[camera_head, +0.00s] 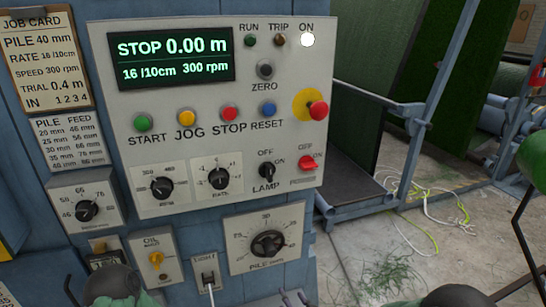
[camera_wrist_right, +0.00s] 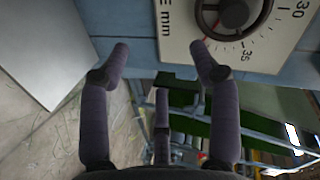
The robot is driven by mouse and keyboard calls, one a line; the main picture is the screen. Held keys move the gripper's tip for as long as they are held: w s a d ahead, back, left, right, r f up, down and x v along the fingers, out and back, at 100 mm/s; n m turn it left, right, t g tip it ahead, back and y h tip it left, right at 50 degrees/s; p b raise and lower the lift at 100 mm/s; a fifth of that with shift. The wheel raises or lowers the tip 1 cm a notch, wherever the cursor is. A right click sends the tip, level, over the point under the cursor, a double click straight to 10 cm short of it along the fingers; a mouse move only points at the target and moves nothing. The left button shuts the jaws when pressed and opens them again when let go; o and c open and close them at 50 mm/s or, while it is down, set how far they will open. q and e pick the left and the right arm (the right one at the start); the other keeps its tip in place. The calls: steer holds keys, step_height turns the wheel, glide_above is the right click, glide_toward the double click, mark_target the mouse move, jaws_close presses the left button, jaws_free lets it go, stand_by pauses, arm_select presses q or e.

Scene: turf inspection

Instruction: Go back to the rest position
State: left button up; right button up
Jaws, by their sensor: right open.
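The PILE dial (camera_wrist_right: 232,12) is just beyond the fingertips there. In the head view the same PILE dial (camera_head: 267,244) is on the lower front of the blue machine, and dark finger pieces show at the bottom edge below it. Green and grey parts of my arms show at the bottom left, bottom right and right edge. I cannot see my left gripper's fingers.
The control panel (camera_head: 215,110) reads STOP 0.00 m, with the ON lamp (camera_head: 307,40) lit. A red emergency button (camera_head: 318,110) and LAMP switch (camera_head: 266,172) stick out. A blue frame (camera_head: 385,100) stands right of the machine. Yellow and white cords (camera_head: 420,195) lie on the concrete floor.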

steer(key=s+d+f+n+g+h+p, duration=0.1)
steer(key=s+d+f+n+g, duration=0.1)
steer(key=s+f+g, duration=0.45)
steer(key=s+d+f+n+g+p, duration=0.1)
steer(key=s+d+f+n, duration=0.15)
steer(key=f, duration=0.65)
steer(key=s+f+n+g, duration=0.1)
steer(key=s+f+g, duration=0.2)
steer(key=s, duration=0.3)
steer(key=s+f+n+g+p, duration=0.1)
steer(key=s+f+g, duration=0.2)
steer(key=s, duration=0.4)
steer(key=shift+s+f, duration=0.15)
steer(key=shift+f, duration=0.1)
steer(key=shift+d, duration=0.1)
